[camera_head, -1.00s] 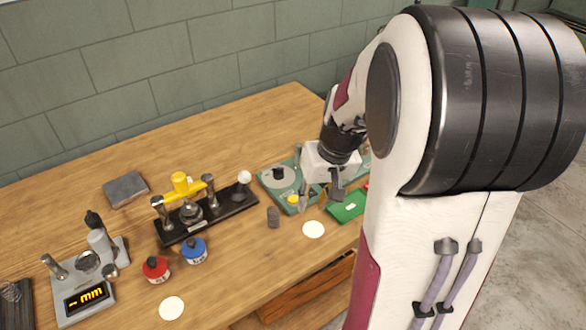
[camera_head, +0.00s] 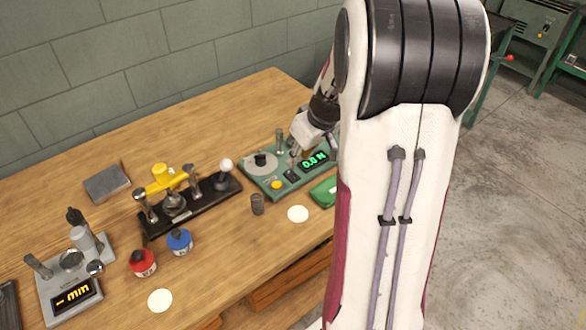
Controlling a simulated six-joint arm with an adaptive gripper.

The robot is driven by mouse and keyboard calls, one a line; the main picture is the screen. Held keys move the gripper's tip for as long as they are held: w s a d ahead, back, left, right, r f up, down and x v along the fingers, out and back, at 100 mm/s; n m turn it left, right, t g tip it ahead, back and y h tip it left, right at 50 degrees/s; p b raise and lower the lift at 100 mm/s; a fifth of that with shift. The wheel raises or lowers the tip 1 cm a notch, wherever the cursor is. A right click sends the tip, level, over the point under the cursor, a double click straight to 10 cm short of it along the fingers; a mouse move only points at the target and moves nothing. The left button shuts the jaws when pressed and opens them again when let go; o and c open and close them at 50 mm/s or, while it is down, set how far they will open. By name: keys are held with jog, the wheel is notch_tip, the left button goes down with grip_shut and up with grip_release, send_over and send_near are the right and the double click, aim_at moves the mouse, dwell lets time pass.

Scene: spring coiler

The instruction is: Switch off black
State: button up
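A green force tester (camera_head: 262,184) stands at the back right of the bench, with a lit display (camera_head: 314,161) reading 0.0 N, a yellow button (camera_head: 276,185) and a small black switch (camera_head: 291,175). A round grey plate with a black knob (camera_head: 260,160) is on its left part. My gripper (camera_head: 296,156) is low over the tester, behind the black switch and left of the display. Its fingers are small and partly hidden, so I cannot tell whether they are open, or whether they touch the tester.
A coiler on a black base (camera_head: 190,206) with a yellow handle and a white-ball lever stands left of the tester. A green pad (camera_head: 324,193) lies in front.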

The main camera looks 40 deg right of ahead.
aim_at(290, 173)
jog(key=shift+f, duration=0.1)
jog(key=shift+x, duration=3.8)
grip_shut()
